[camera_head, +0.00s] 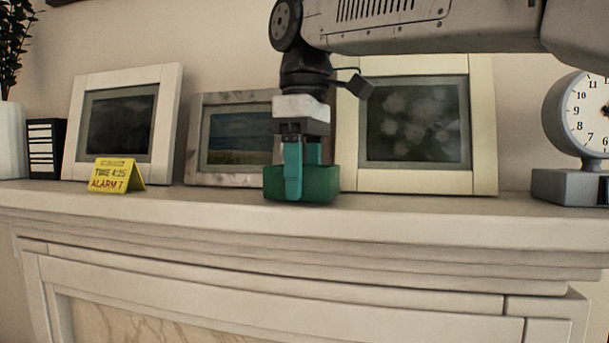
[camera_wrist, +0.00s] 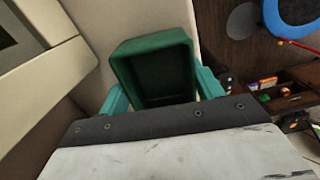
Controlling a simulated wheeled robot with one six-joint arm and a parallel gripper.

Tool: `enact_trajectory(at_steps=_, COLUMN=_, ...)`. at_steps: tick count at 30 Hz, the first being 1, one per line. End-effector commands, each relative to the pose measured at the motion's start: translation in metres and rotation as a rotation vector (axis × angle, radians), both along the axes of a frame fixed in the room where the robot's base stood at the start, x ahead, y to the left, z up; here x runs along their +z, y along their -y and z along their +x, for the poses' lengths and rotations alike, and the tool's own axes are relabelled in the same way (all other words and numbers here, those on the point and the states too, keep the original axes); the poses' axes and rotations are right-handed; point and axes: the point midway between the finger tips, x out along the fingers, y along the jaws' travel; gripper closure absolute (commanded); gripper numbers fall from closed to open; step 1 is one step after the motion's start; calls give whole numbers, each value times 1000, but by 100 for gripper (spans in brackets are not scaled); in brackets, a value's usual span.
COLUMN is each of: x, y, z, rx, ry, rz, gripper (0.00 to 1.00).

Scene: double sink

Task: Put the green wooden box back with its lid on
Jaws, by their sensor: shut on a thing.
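The green wooden box (camera_head: 318,186) is on the white mantel shelf (camera_head: 220,203), in front of the picture frames. The wrist view looks down into the box (camera_wrist: 155,45); it has no lid on and looks empty inside. My gripper (camera_head: 302,175) comes straight down on the box, its teal fingers shut on it. In the wrist view the fingers of my gripper (camera_wrist: 165,92) are on either side of the box. The lid is not clearly visible in either view.
A marble-edged picture (camera_head: 200,140) and a cream-framed picture (camera_head: 482,130) stand close behind the box. A yellow sign (camera_head: 117,174), another framed picture (camera_head: 168,120) and a black-and-white block (camera_head: 45,148) are at left. A dial clock (camera_head: 566,185) is at right. Shelf front between is clear.

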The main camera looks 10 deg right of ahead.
Motion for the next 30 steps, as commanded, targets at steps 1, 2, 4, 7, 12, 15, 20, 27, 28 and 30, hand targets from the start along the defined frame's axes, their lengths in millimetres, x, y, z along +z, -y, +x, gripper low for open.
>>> enact_trajectory(at_steps=1, x=-1, y=0, z=0, rx=0, ry=0, rz=0, gripper=65)
enact_trajectory(at_steps=2, x=-1, y=0, z=0, rx=0, ry=1, rz=0, gripper=65)
enact_trajectory(at_steps=4, x=-1, y=0, z=0, rx=0, ry=1, rz=0, gripper=65)
enact_trajectory(at_steps=7, x=-1, y=0, z=0, rx=0, ry=0, rz=1, gripper=65)
enact_trajectory(at_steps=12, x=-5, y=0, z=0, rx=0, ry=0, rz=0, gripper=29)
enact_trajectory(at_steps=15, x=-4, y=0, z=0, rx=0, ry=0, rz=0, gripper=13)
enact_trajectory(at_steps=20, x=-4, y=0, z=0, rx=0, ry=0, rz=0, gripper=13)
enact_trajectory(at_steps=27, x=10, y=0, z=1, rx=0, ry=1, rz=0, gripper=13)
enact_trajectory(at_steps=28, x=15, y=0, z=1, rx=0, ry=2, rz=1, gripper=13)
enact_trajectory(at_steps=30, x=28, y=0, z=1, rx=0, ry=3, rz=1, gripper=13)
